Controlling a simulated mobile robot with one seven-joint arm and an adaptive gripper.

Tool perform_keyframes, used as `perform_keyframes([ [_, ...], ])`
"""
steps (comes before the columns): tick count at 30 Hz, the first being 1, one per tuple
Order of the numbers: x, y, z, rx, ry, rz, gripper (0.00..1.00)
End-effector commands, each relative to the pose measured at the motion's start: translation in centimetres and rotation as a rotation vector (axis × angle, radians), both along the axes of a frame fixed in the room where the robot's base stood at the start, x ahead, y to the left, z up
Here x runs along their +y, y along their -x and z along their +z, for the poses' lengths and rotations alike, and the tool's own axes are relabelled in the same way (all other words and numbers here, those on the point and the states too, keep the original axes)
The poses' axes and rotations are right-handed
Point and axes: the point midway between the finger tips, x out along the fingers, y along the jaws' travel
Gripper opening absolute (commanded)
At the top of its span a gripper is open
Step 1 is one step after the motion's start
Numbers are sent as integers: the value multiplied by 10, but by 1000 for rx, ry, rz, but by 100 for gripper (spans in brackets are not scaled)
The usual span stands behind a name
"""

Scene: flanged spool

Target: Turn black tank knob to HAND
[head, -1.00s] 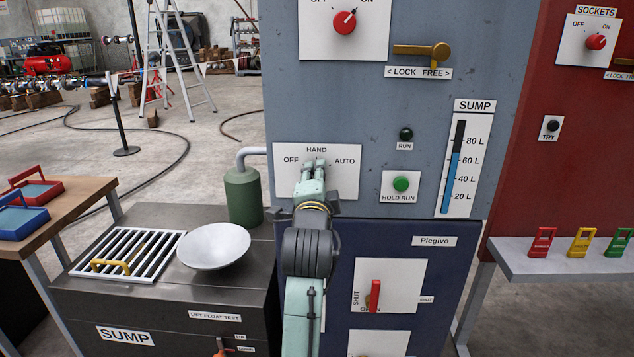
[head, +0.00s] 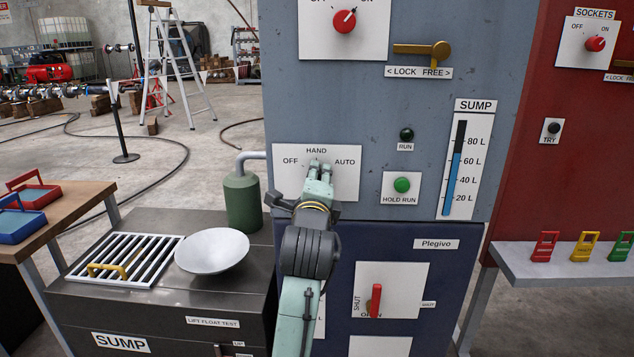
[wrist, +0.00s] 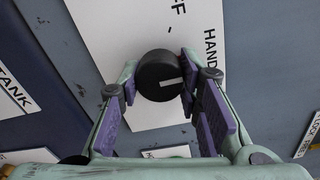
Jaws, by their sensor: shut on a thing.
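The black tank knob (wrist: 160,76) shows in the wrist view on a white plate (wrist: 135,40), with a white mark on its face. The mark points right, roughly toward the side with the HAND lettering; OFF is at the top. My gripper (wrist: 160,82) has one finger on each side of the knob and is shut on it. In the head view my gripper (head: 319,172) covers the knob, below HAND and between OFF and AUTO on the plate (head: 347,182).
Right of the plate are a green HOLD RUN button (head: 402,185), a dark RUN lamp (head: 406,134) and the SUMP gauge (head: 459,165). A red handle (head: 376,300) is on the lower panel.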

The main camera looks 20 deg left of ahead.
Motion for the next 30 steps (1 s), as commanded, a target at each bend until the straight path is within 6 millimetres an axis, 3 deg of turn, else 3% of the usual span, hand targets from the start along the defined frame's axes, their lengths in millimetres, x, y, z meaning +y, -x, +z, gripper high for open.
perform_keyframes([
  [8,0,0,0,1,0,0,4],
  [9,0,0,0,1,0,0,32],
  [18,0,0,0,0,1,0,52],
  [30,-2,9,0,-1,1,1,52],
])
